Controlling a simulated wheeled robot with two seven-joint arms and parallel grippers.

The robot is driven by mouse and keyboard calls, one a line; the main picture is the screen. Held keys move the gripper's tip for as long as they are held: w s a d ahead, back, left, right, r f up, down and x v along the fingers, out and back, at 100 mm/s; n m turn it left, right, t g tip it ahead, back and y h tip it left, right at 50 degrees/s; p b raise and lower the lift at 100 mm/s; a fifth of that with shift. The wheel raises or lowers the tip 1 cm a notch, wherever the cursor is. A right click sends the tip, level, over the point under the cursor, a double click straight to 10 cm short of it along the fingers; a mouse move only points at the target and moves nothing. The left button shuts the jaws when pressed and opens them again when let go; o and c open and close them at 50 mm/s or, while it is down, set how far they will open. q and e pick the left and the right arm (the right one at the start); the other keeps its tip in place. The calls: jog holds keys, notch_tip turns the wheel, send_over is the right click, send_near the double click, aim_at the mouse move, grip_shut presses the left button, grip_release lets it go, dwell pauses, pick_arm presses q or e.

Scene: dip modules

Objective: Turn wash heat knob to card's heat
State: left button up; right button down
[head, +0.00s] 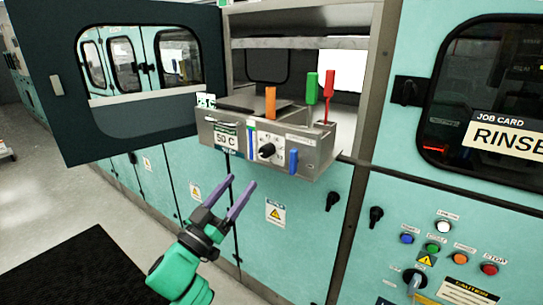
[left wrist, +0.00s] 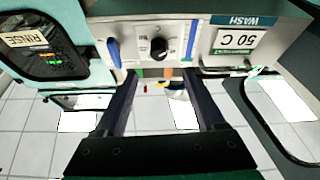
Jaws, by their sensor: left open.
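The wash module (head: 318,162) is a steel box on the shelf of an open cabinet bay. Its front has a round black heat knob (head: 266,151) on a white dial plate, and the dial marks are too small to read. The knob also shows in the left wrist view (left wrist: 158,48). A card reading 50 C (head: 226,139) is left of the knob; it shows under a WASH label (left wrist: 247,21) in the left wrist view (left wrist: 234,41). My left gripper (head: 242,181) is open and empty, below and in front of the module, apart from the knob. My right gripper is not in view.
Orange (head: 270,101), green (head: 312,88) and red (head: 329,88) upright handles stand above the module. The open dark door (head: 60,100) is at left. A RINSE job card (head: 503,135) and several buttons are at right.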

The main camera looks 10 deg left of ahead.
aim_at(263, 155)
pick_arm(q)
jog(key=p+x, duration=0.2)
jog(key=x, duration=0.8)
jog(key=shift+w+d, duration=0.1)
jog(key=shift+d, duration=0.1)
jog(key=shift+w, duration=0.3)
grip_shut()
